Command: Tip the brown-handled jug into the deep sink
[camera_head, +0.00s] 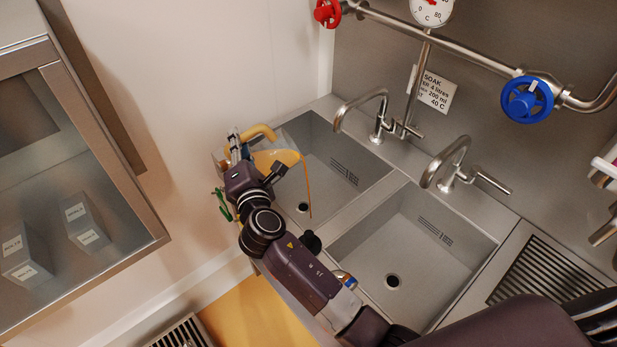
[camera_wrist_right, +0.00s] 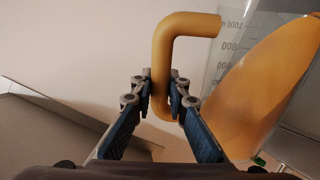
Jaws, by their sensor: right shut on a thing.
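A clear jug (camera_head: 288,146) with a brownish-yellow handle (camera_head: 258,133) is tilted over the near left edge of the left sink (camera_head: 350,168). A thin amber stream (camera_head: 307,190) falls from it into that sink. My right gripper (camera_head: 238,143) is shut on the handle; in the wrist view the fingers close around the handle's upright part (camera_wrist_right: 163,85). There the jug's graduated wall (camera_wrist_right: 225,50) shows amber liquid (camera_wrist_right: 262,90) lying at a steep slant. I cannot tell which sink is deeper. My left gripper is not in view.
A right sink (camera_head: 390,243) adjoins the left one. Two curved taps (camera_head: 362,104) (camera_head: 447,160) stand behind the sinks. A pipe with a red valve (camera_head: 327,12) and a blue valve (camera_head: 527,99) runs above. A glass-fronted cabinet (camera_head: 150,215) stands at left.

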